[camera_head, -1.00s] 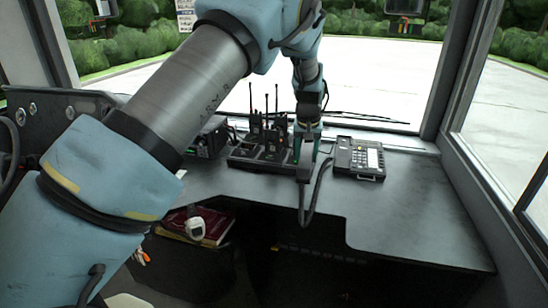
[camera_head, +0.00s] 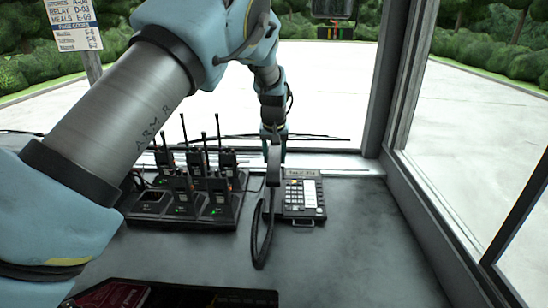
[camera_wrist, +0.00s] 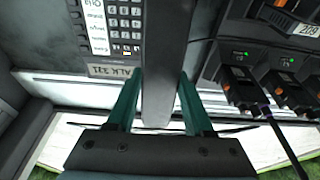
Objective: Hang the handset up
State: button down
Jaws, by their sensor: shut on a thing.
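The dark handset (camera_head: 273,165) hangs upright from my gripper (camera_head: 273,134), at the left edge of the desk phone (camera_head: 304,197). In the wrist view the handset (camera_wrist: 158,50) is a long grey bar between the two teal fingers of my gripper (camera_wrist: 160,85), which is shut on it. The phone's keypad face (camera_wrist: 112,45) shows just left of the handset there. A black cord (camera_head: 258,250) loops down over the desk from the handset's side. The handset's lower end and the phone's cradle cannot be made out clearly, so I cannot tell whether they touch.
A charger rack (camera_head: 185,222) with several upright antenna radios stands left of the phone. The desk (camera_head: 360,235) is clear to the right and in front of the phone. A windscreen and a window pillar (camera_head: 390,90) bound the desk. A red book (camera_head: 115,295) lies low at the front left.

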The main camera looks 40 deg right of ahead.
jog(key=b, duration=0.4)
send_over(275, 190)
jog(key=shift+s+a+f+x, duration=0.1)
jog(key=shift+s+a+x, duration=0.1)
jog(key=shift+x, duration=0.95)
jog(key=shift+s+a+f+x, duration=0.1)
jog(key=shift+s+a+x, duration=0.1)
jog(key=shift+x, duration=1)
jog(key=shift+s+a+x, duration=0.15)
jog(key=shift+a+x, duration=0.05)
jog(key=shift+x, duration=0.95)
jog(key=shift+c, duration=1)
grip_release()
jog(key=b+v, duration=0.3)
jog(key=v, duration=0.7)
jog(key=shift+s+a+r, duration=0.1)
jog(key=shift+a+r, duration=0.05)
jog(key=shift+r, duration=0.15)
